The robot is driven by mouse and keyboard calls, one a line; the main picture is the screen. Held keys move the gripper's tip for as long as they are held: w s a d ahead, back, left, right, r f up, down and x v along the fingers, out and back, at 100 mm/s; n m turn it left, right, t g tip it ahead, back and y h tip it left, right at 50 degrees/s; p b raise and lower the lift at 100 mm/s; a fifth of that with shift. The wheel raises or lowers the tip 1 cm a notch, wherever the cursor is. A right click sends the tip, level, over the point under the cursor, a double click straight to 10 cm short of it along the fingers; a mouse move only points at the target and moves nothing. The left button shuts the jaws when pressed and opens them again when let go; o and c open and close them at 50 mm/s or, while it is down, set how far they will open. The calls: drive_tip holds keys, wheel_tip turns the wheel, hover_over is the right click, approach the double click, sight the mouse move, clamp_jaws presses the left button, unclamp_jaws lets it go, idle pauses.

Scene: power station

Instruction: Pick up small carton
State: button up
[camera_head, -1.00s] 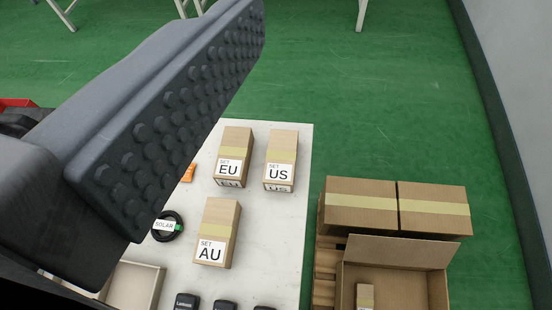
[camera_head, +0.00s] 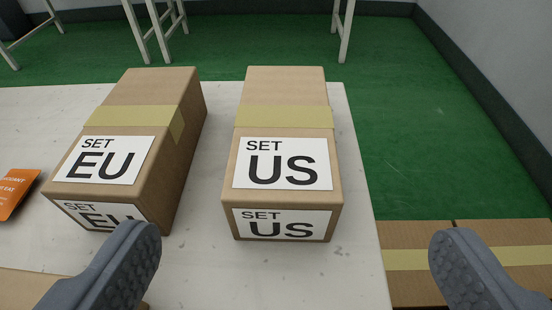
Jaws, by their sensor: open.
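A small brown carton labelled SET US (camera_head: 284,150) stands on the white table, with a yellow tape band across it. To its left is a like carton labelled SET EU (camera_head: 130,140), turned slightly. My gripper (camera_head: 298,258) is open and empty. Its two grey studded fingers show at the lower left and lower right. The US carton lies ahead of the gap between them, nearer the left finger. The left finger overlaps the lower front of the EU carton in the picture; I cannot tell whether they touch.
The white table (camera_head: 210,265) ends just right of the US carton. Larger taped boxes (camera_head: 410,285) stand beyond that edge, behind the right finger. An orange packet (camera_head: 17,193) is at the left. Part of another carton (camera_head: 30,287) shows at the lower left.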

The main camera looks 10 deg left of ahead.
drive_tip(key=b, duration=0.1)
approach(282, 127)
drive_tip(key=x, duration=0.3)
drive_tip(key=shift+w+d+f, duration=0.1)
drive_tip(key=shift+d+f, duration=0.15)
drive_tip(key=shift+a+r+b+x, duration=0.15)
drive_tip(key=shift+b+x, duration=0.4)
drive_tip(key=shift+x, duration=0.95)
drive_tip(key=shift+a+r+b+x, duration=0.15)
drive_tip(key=shift+b+x, duration=0.35)
drive_tip(key=shift+x, duration=1)
drive_tip(key=shift+f, duration=0.1)
drive_tip(key=c, duration=1.3)
